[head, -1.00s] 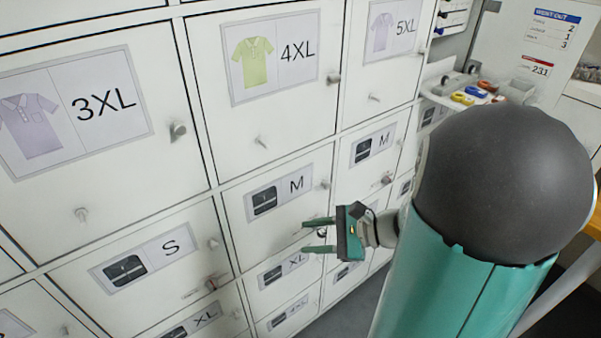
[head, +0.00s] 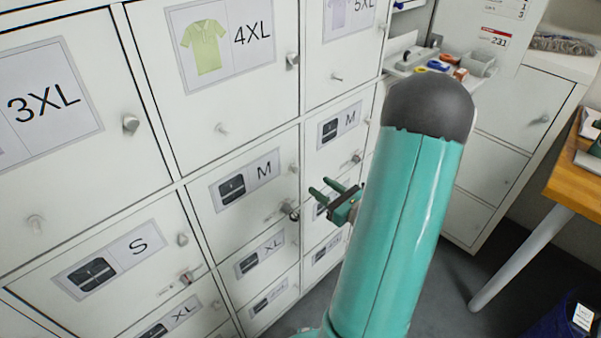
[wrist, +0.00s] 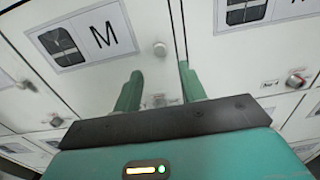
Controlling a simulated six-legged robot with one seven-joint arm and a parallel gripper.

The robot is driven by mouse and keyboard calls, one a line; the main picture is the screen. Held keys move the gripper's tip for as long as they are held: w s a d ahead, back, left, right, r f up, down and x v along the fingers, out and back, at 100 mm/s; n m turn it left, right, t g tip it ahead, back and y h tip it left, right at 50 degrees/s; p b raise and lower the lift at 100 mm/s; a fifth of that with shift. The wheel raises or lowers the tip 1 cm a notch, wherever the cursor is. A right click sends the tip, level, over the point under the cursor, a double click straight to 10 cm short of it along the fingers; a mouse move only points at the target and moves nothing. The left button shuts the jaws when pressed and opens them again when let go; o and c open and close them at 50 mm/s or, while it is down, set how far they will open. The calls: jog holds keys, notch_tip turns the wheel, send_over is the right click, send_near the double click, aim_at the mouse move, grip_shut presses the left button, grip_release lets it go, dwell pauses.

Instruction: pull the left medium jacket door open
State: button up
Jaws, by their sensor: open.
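The left medium jacket door (head: 226,229) is a white locker door with a dark jacket picture and an "M" label. It looks shut. A small round knob (head: 293,168) sits at its right edge, and a metal fitting (head: 290,210) sits near its lower right corner. My gripper (head: 320,186) is open and empty, to the right of this fitting in the head view. In the wrist view the M door (wrist: 115,68) fills the upper left. Its knob (wrist: 160,49) shows just beyond the gap between my open fingers (wrist: 160,70). I see no contact with the door.
Another M door (head: 340,150) is to the right, with a 4XL door (head: 270,95) above and an XL door (head: 265,272) below. An S door (head: 150,215) is at lower left. A wooden table (head: 575,180) stands at the right. Grey floor (head: 440,300) is open between.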

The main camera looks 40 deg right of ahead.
aim_at(297, 170)
jog(key=w, duration=0.8)
jog(key=shift+w+a, duration=0.15)
jog(key=shift+w, duration=0.15)
jog(key=shift+c, duration=0.4)
grip_shut()
